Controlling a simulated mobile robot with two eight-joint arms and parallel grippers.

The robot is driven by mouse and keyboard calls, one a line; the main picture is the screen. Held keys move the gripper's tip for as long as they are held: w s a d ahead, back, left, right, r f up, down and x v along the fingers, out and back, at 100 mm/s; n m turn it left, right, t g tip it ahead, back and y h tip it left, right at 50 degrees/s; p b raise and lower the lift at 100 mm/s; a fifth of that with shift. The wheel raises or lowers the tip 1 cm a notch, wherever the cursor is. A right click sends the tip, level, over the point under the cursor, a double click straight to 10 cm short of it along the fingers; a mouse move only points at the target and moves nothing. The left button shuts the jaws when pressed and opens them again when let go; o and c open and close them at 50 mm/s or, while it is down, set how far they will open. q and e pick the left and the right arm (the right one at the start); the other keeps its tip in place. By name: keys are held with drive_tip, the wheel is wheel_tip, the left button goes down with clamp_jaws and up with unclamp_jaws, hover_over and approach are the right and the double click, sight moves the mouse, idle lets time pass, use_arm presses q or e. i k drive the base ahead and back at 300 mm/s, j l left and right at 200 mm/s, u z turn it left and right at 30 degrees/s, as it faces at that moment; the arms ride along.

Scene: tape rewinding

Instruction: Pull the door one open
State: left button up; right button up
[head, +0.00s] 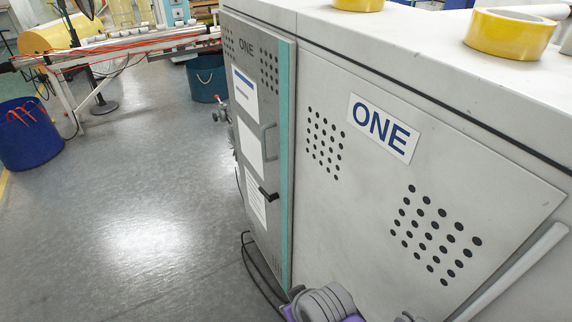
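A grey machine cabinet fills the right of the head view. Its narrow left face carries a door marked ONE (250,80), with small round holes, white paper sheets, a grey bar handle (270,143) and a black latch (267,194). This door looks closed. The wider face has a panel (370,190) with a blue and white ONE sign (383,127) and two groups of holes; it looks flush with the cabinet. Neither gripper shows clearly. A grey and purple part of my own arm shows at the bottom edge, in front of the cabinet.
A teal strip (286,160) runs down the cabinet corner. Yellow tape rolls (508,36) lie on top. A pale bar (515,268) slants beside the panel's lower right. Black cables lie near the cabinet's foot. A blue bin (30,140) stands left; the floor (140,190) between is clear.

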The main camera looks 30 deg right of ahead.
sight(260, 62)
drive_tip(key=z, duration=0.8)
